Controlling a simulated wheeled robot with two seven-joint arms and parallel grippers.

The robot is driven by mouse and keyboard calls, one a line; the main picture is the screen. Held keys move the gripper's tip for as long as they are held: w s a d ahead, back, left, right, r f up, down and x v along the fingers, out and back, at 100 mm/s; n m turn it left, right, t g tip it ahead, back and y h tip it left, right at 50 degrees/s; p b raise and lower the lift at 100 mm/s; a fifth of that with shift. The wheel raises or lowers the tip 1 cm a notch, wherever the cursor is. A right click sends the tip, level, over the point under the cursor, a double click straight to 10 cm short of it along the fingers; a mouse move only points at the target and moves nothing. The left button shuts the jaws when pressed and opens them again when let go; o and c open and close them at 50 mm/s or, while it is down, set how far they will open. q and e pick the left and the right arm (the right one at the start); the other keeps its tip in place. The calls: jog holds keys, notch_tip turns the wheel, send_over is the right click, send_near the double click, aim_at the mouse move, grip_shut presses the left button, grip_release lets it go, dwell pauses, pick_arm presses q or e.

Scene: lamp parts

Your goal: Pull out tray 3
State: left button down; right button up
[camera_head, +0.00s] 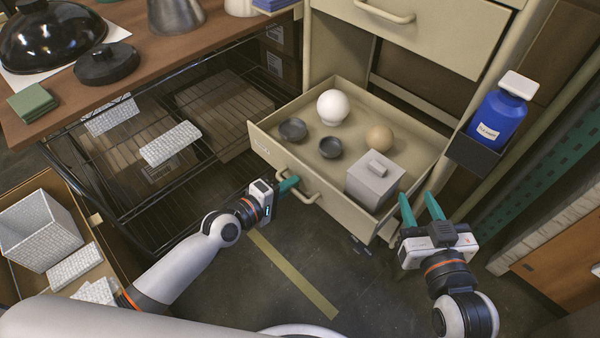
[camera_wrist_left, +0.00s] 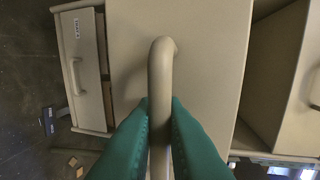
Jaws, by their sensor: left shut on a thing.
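A beige tray (camera_head: 262,142) is drawn out of the cabinet in the head view; I cannot read the label on its front. It holds a white round bulb (camera_head: 333,107), a tan ball (camera_head: 380,138), two small dark bowls (camera_head: 331,147) and a grey lidded box (camera_head: 374,178). My left gripper (camera_head: 290,185) is shut on the tray's front handle (camera_head: 311,199). The left wrist view shows the green fingers on both sides of the handle bar (camera_wrist_left: 160,85). My right gripper (camera_head: 421,204) is open and empty, just right of the tray's front right corner.
Another closed drawer with a handle (camera_head: 386,14) is above the tray. A blue bottle (camera_head: 500,112) stands in a dark holder at the right. A wire rack (camera_head: 200,95) stands left of the cabinet. An open box (camera_head: 22,278) with white blocks is at lower left.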

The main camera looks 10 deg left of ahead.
pick_arm(q)
jog(key=shift+f+v, duration=0.15)
jog(key=shift+v, duration=0.5)
jog(key=shift+f+v, duration=0.15)
jog(key=shift+v, duration=0.55)
pick_arm(e)
jog(key=shift+s+a+f+g, duration=0.2)
jog(key=shift+s+f+g, duration=0.1)
jog(key=shift+s+f, duration=0.2)
pick_arm(q)
jog(key=shift+s, duration=0.1)
jog(key=c, duration=1.8)
grip_release()
